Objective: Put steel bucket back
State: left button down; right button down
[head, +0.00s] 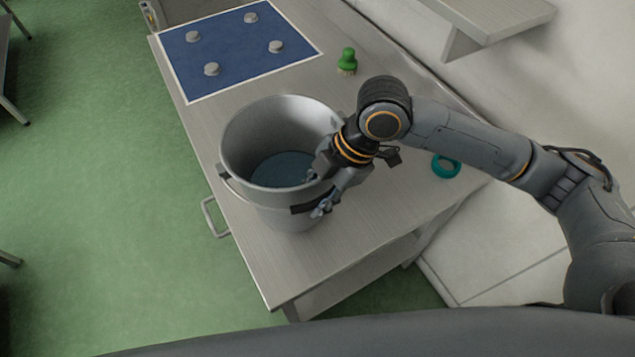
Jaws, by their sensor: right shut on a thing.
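The steel bucket (281,212) is a large, open metal pail with a dark grey-blue bottom inside. It stands upright over the near part of the metal table (300,262); I cannot tell whether it touches the top. My right gripper (318,190) is at the bucket's right side and shut on it near the rim. The arm hides part of that side. A blue mat (236,46) with a white border and several grey round knobs lies at the far end of the table. My left gripper is not in view.
A green brush (347,62) stands right of the mat. A teal ring (445,166) lies at the table's right edge, beyond my right arm. A wall shelf (490,18) juts out at upper right. A handle (214,217) sticks out at the table's left side.

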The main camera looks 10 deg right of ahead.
jog(key=c, duration=1)
grip_release()
jog(key=shift+s+f, duration=0.1)
jog(key=shift+f, duration=0.1)
jog(key=v, duration=0.6)
jog(key=b+v, duration=0.1)
jog(key=v, duration=0.5)
